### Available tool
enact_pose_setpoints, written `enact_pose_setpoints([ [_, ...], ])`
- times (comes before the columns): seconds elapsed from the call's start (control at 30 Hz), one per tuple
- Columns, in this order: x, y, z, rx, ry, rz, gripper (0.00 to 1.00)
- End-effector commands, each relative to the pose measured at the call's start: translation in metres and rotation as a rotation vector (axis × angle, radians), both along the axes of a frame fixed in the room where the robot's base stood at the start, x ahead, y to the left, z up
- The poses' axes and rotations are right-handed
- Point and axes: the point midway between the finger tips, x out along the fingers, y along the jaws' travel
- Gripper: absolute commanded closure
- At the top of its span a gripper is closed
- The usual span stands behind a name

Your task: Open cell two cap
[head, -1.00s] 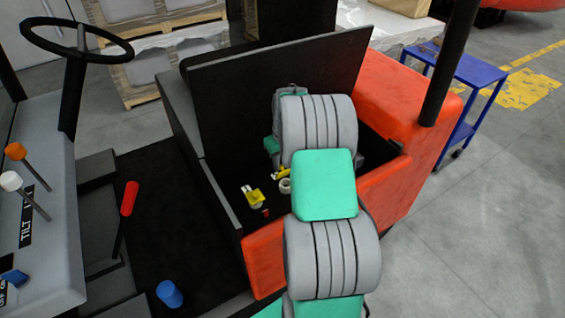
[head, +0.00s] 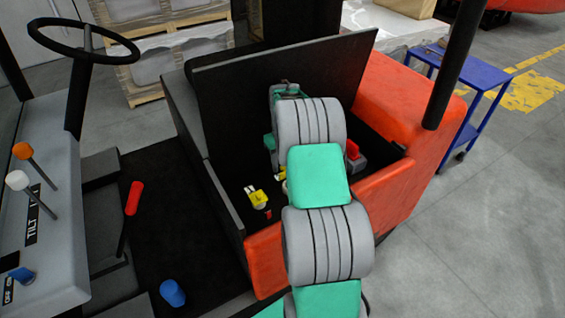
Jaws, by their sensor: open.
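A small yellow cap (head: 259,198) with whitish tabs lies at the left of the dark open compartment of the orange vehicle. Part of a second yellow and white item (head: 281,174) shows to its right, mostly covered by my arm. I cannot tell which one is the cell two cap, and no cap clearly shows as raised. My grey and green arm reaches from the bottom of the view over the compartment's orange front wall. My gripper is hidden behind the arm's own links, so its distance from the caps does not show.
The compartment has a raised black lid (head: 285,95) behind and an orange front wall (head: 375,200). A red piece on a grey block (head: 355,158) sits right of my arm. Levers and a steering wheel (head: 85,40) stand at left. A blue cart (head: 465,90) is at right.

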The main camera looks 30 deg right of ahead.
Motion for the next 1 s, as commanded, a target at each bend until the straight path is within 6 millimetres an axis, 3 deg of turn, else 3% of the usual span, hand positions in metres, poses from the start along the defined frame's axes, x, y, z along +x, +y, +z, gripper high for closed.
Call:
enact_pose_setpoints([
  [0.17,0.001,0.0,0.009,-0.001,-0.003,0.0,0.58],
  [0.5,0.001,-0.001,0.071,-0.001,-0.002,0.0,0.58],
  [0.87,0.0,0.001,0.079,0.0,-0.001,0.0,0.58],
  [1.0,-0.003,0.023,0.099,-0.011,-0.025,0.009,0.58],
])
